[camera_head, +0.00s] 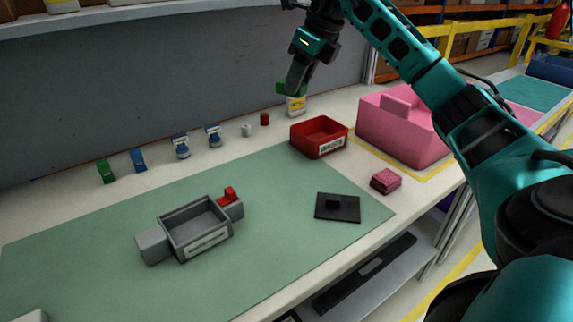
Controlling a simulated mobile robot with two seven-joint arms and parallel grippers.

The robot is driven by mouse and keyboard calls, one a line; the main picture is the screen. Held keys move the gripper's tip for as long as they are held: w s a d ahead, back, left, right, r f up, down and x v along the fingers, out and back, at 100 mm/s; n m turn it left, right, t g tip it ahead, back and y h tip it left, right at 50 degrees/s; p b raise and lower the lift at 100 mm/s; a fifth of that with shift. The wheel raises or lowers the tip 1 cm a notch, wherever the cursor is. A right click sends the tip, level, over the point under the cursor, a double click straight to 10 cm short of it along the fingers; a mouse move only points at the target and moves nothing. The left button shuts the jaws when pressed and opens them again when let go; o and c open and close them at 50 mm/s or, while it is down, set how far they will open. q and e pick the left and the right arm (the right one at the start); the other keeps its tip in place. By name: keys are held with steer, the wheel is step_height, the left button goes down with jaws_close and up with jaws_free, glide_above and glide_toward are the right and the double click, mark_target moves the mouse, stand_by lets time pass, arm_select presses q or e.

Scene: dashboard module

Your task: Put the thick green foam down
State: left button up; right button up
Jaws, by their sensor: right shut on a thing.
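My right arm comes in from the right, and my right gripper (291,87) hangs above the back of the bench. Its dark fingers are shut on the thick green foam (282,87), a small green piece that shows only in part beside the fingertips. The foam is held in front of the grey back wall, near a white bottle with a yellow label (297,106). I cannot tell whether the foam touches the bottle. My left gripper is not in view.
A green mat (90,260) holds a grey tray (185,215) and black plate (338,207). A red bin (318,136), pink box (400,130) and pink block (386,181) stand right. Small green (105,171) and blue (138,160) pieces and bottles line the back.

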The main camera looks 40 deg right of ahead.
step_height(320, 180, down, 15)
steer(key=b, duration=0.3)
steer(key=shift+s, duration=0.1)
steer(key=shift+f+b, duration=0.3)
steer(key=shift+f, duration=0.15)
step_height(320, 180, down, 4)
steer(key=shift+b, duration=0.35)
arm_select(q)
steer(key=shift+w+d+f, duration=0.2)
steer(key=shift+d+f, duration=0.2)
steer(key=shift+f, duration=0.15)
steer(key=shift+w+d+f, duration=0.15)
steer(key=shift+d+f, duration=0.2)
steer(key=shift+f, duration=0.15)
arm_select(e)
steer(key=shift+r, duration=0.1)
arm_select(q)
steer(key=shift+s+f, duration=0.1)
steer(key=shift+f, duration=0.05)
arm_select(e)
steer(key=o, duration=1)
